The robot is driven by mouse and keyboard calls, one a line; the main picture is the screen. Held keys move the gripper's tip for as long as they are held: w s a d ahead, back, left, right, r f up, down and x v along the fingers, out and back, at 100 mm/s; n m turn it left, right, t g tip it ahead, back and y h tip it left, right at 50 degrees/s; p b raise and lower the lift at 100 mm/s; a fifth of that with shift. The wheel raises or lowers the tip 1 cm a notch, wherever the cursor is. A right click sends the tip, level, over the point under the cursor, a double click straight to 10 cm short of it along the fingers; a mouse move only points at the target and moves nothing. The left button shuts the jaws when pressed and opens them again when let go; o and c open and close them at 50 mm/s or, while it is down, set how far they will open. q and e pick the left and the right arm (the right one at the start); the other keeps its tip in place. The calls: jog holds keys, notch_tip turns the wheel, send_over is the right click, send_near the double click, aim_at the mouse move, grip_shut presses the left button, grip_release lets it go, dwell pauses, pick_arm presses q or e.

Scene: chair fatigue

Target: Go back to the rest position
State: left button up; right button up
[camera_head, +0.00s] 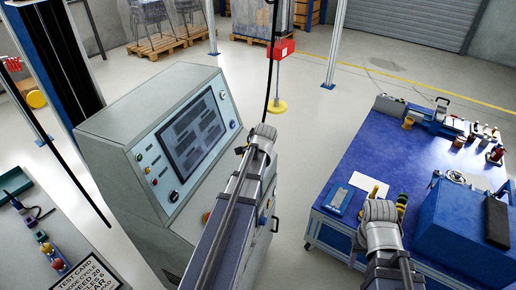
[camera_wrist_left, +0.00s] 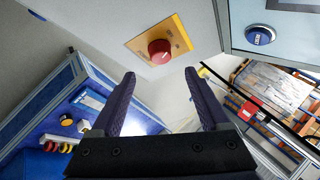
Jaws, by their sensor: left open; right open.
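In the left wrist view my left gripper (camera_wrist_left: 160,77) is open, its two dark fingers apart with nothing between them. Beyond the fingertips a red button on a yellow plate (camera_wrist_left: 159,50) shows on the console side. In the head view my left arm (camera_head: 235,200) reaches forward past the right side of the control console (camera_head: 120,125), and its fingers are hidden. My right arm (camera_head: 380,235) comes in at the bottom right, in front of the blue workbench. Its gripper is open, but its fingers are hard to make out there. I see nothing held.
The blue workbench (camera_head: 367,150) stands at the right with tools, spools and a blue machine (camera_head: 455,225). A grey table (camera_head: 70,225) with a test card is at lower left. A red box (camera_head: 281,48) is on a post behind. Floor between console and bench is clear.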

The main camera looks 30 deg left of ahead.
pick_arm(q)
jog(key=s+d+f+n+g+h, duration=0.15)
jog(key=s+d, duration=0.25)
jog(key=d, duration=0.6)
jog(key=s+d+f+m+g+h, duration=0.15)
jog(key=s+d, duration=0.25)
jog(key=d, duration=0.6)
jog(key=s+d+f+n+g, duration=0.1)
jog(key=s+d+n+g, duration=0.1)
jog(key=s+d, duration=1.2)
jog(key=shift+s+f+g, duration=0.2)
jog(key=shift+s+g, duration=0.25)
jog(key=shift+g, duration=0.15)
jog(key=shift+c, duration=0.2)
